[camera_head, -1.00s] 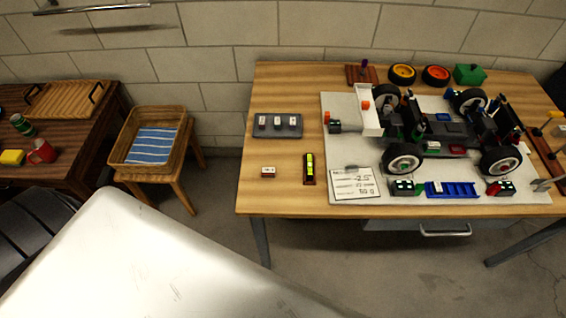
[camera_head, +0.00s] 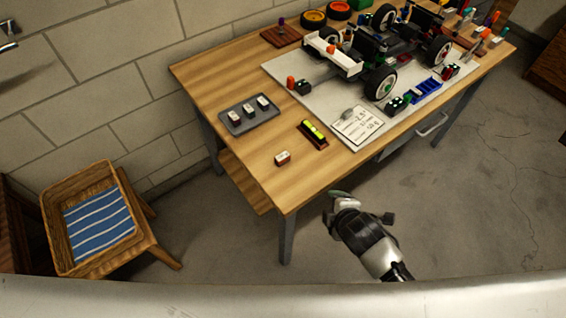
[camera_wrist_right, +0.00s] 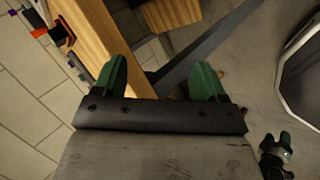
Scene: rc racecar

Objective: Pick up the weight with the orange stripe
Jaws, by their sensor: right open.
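A small white-topped weight with a reddish-orange side (camera_head: 283,158) stands alone near the front left corner of the wooden table. Several similar small weights (camera_head: 248,110) stand in a row on a grey tray behind it; their stripe colours are too small to tell. My right gripper (camera_head: 340,194) is off the table's front side, to the right of and apart from the lone weight. In the right wrist view my right gripper (camera_wrist_right: 158,82) has its green fingers spread with nothing between them. What looks like my left gripper (camera_wrist_right: 285,138) shows small at the lower right there.
A wicker basket (camera_head: 60,250) with a striped cloth stands on a stool at left. Floor before the table is clear.

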